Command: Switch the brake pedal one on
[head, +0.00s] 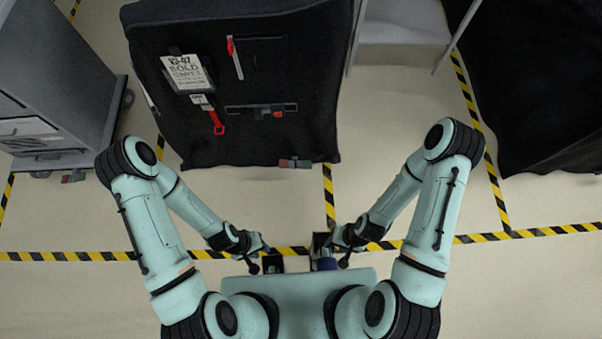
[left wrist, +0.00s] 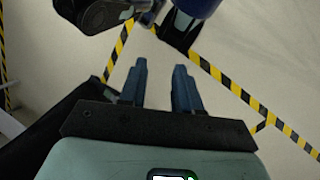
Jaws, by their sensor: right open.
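A small red-and-grey pedal pair (head: 295,163) sticks out at the floor along the near edge of the black covered cart (head: 265,135). Another small pedal pair (head: 73,176), with a reddish part, shows below the grey cabinet at the left. Which one is brake pedal one, and whether it is on, I cannot tell. My left gripper (head: 268,258) is close in front of my body, well short of the cart; in the left wrist view (left wrist: 160,70) its fingers are apart with nothing between them. My right gripper (head: 323,245) is beside it, open, and touches no pedal.
The black cart carries a paper label (head: 187,73) and a red tag (head: 217,122). A grey cabinet (head: 62,75) stands at the left, another black covered thing (head: 545,90) at the right. The floor (head: 400,140) between is clear, with yellow-black tape lines (head: 329,195).

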